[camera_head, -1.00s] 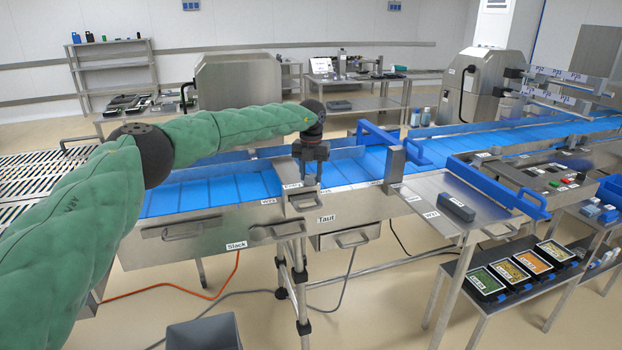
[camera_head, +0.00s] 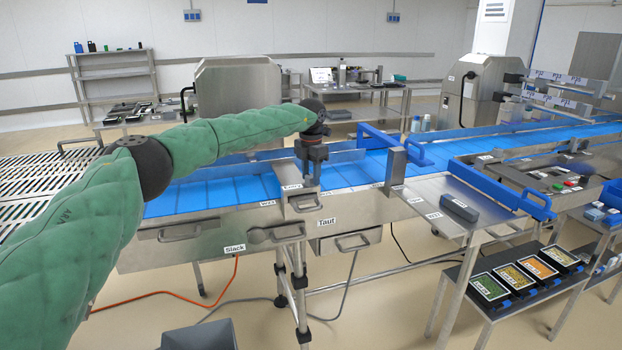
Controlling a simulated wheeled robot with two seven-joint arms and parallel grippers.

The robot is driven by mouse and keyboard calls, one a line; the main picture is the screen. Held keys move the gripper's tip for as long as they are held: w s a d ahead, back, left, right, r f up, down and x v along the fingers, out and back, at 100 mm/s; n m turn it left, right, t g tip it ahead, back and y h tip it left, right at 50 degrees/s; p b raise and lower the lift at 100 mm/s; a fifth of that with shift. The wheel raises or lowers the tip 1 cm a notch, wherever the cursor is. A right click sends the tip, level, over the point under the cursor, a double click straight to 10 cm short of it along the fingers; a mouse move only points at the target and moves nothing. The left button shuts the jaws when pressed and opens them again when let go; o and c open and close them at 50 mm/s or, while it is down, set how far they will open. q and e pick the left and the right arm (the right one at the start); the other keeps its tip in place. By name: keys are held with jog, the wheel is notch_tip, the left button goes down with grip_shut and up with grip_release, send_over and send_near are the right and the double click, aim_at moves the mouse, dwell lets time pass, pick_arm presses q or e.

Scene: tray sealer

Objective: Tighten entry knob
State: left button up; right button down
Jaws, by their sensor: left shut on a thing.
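My left arm reaches in from the left in its green sleeve. My left gripper (camera_head: 309,176) points down at the near edge of the blue conveyor (camera_head: 230,187). It is shut on the entry knob, which the fingers hide almost fully. The knob stands above a small metal bracket marked "Entry" (camera_head: 303,203). A "Slack" label (camera_head: 235,248) is at the left of the conveyor's front and a "Taut" label (camera_head: 327,221) is just right of the bracket. My right gripper is not in view.
A blue guide rail (camera_head: 392,144) crosses the belt to the right of my gripper. A metal side table (camera_head: 425,190) holds a grey block (camera_head: 459,208). Several filled trays (camera_head: 513,279) lie on a lower shelf. A grey bin (camera_head: 199,336) stands on the floor in front.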

pick_arm(q)
jog(key=shift+m, duration=0.6)
jog(key=shift+m+b, duration=0.3)
jog(key=shift+m, duration=0.3)
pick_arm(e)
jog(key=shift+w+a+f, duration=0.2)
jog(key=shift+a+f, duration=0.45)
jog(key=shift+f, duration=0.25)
pick_arm(q)
jog(key=shift+r, duration=0.1)
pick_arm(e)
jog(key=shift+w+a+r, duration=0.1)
pick_arm(q)
jog(key=o, duration=1)
